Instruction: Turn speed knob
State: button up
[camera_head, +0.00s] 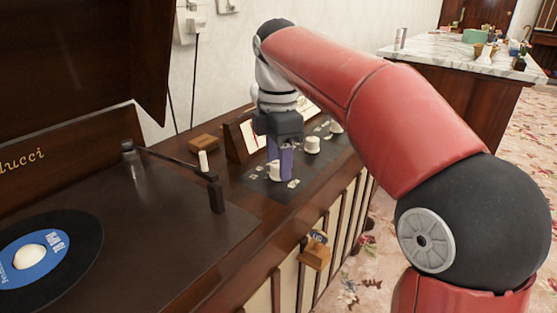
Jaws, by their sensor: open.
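A dark control panel (258,180) is set into the wooden record console, with several white knobs on it. The nearest knob (276,170) sits at my gripper's fingers and is partly hidden by them. A middle knob (312,145) and a far knob (336,127) stand clear to the right. My gripper (281,166) points straight down with its purple fingers low over the panel, open, around or beside the nearest knob; I cannot tell which. Labels on the panel are too small to read.
A record (80,240) with a blue label lies on the turntable at left, with a tonearm (170,160) beside it. The raised lid (80,55) stands at upper left. A marble-topped counter (440,50) is at back right.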

jog(key=c, duration=1)
jog(key=shift+r+m+p, duration=0.1)
jog(key=shift+m+p, duration=0.2)
jog(key=shift+r+m+p, duration=0.15)
jog(key=shift+m+p, duration=1.05)
jog(key=shift+p, duration=0.05)
jog(key=m+p, duration=0.4)
jog(key=m, duration=0.1)
jog(key=m+p, duration=0.3)
jog(key=m, duration=0.2)
jog(key=shift+m, duration=0.4)
jog(key=shift+f+m+p, duration=0.2)
jog(key=shift+m+p, duration=0.5)
jog(key=shift+m, duration=1.3)
